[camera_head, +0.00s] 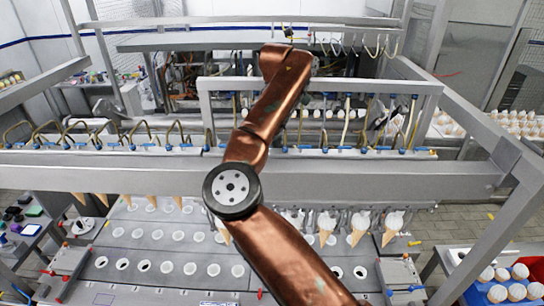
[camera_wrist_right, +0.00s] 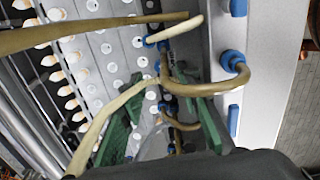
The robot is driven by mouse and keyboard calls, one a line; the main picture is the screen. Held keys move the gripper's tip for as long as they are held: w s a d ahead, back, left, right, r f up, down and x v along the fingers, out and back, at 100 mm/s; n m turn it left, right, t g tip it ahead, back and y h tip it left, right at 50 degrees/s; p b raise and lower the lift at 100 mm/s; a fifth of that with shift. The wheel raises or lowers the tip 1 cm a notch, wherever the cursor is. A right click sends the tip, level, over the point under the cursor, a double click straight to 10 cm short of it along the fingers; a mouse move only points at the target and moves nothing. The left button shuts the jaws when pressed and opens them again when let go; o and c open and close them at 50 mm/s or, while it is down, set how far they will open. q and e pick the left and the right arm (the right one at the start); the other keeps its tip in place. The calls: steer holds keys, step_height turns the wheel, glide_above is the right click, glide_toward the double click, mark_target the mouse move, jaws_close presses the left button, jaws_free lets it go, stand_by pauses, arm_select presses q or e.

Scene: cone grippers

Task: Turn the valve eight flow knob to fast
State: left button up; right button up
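Blue valve knobs and fittings (camera_head: 312,149) line the metal rail in the head view, with hoses rising from them. I cannot tell which is valve eight, and its setting cannot be read. In the right wrist view, my right gripper (camera_wrist_right: 165,80) has two green fingers spread apart. A small blue fitting (camera_wrist_right: 163,105) with a tan hose shows between them; contact is not clear. Another blue knob (camera_wrist_right: 233,61) sits to the right of the fingers. In the head view my copper-coloured arm crosses the middle, and its gripper cannot be made out. My left gripper is not in view.
Tan hoses (camera_wrist_right: 95,130) cross close in front of the wrist camera. A metal frame (camera_head: 320,86) stands above the rail. Cones (camera_head: 360,228) hang in holders below the beam. A blue crate (camera_head: 500,292) stands at lower right.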

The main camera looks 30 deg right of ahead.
step_height(320, 180, down, 3)
steer(key=shift+w+a+f+p, duration=0.1)
steer(key=shift+f+p, duration=0.1)
steer(key=shift+p, duration=0.1)
steer(key=shift+f, duration=0.4)
jaws_close()
